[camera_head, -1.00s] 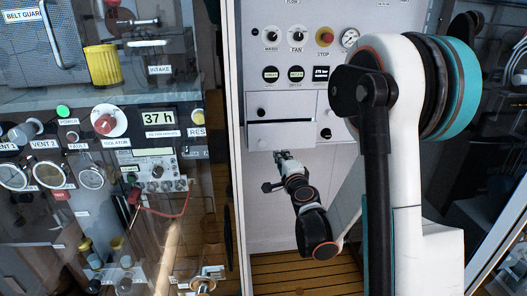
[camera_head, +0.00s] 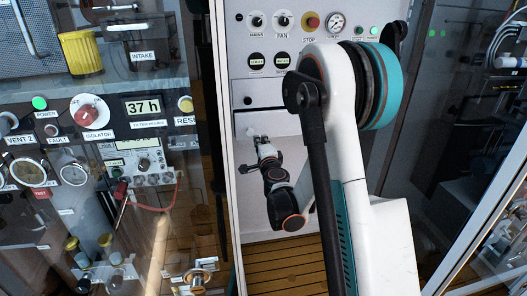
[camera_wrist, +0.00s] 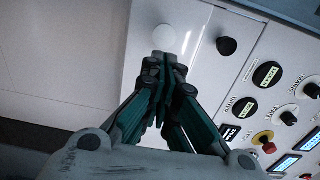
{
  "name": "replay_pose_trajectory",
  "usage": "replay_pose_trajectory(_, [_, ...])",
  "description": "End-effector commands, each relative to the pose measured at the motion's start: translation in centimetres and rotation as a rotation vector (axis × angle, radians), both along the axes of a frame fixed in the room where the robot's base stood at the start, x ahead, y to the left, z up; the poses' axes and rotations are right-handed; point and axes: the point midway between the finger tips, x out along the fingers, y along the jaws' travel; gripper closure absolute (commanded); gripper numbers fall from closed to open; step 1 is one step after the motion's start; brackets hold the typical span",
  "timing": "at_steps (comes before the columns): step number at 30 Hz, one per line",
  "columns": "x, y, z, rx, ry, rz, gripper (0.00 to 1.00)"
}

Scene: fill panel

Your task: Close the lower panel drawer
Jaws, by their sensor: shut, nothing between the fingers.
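The lower panel drawer (camera_head: 280,121) is a plain white front low on the control panel, below an upper drawer with a black knob (camera_head: 248,100). Its white round knob (camera_wrist: 166,38) shows just beyond my fingertips in the wrist view. My gripper (camera_head: 259,142) is shut and empty. In the wrist view its closed fingertips (camera_wrist: 170,58) are at the lower edge of the white knob; I cannot tell whether they touch it. The drawer front looks nearly flush with the panel, but any small gap is hard to tell. My arm hides the panel's right part.
A glass-fronted cabinet stands right. Wooden floor (camera_head: 285,270) shows below.

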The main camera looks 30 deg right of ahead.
Motion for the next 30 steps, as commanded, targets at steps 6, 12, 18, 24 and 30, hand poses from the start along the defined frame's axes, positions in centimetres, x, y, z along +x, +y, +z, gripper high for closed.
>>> replay_pose_trajectory(6, [2.8,-0.8,-0.2,0.0,0.0,0.0,1.0])
replay_pose_trajectory(12, [3.7,-1.1,0.0,0.0,0.0,0.0,1.0])
replay_pose_trajectory(18, [3.8,-1.1,0.0,0.0,0.0,0.0,1.0])
replay_pose_trajectory(24, [4.3,-1.2,0.0,0.0,0.0,0.0,1.0])
replay_pose_trajectory(30, [7.4,-2.1,0.0,0.0,0.0,0.0,1.0])
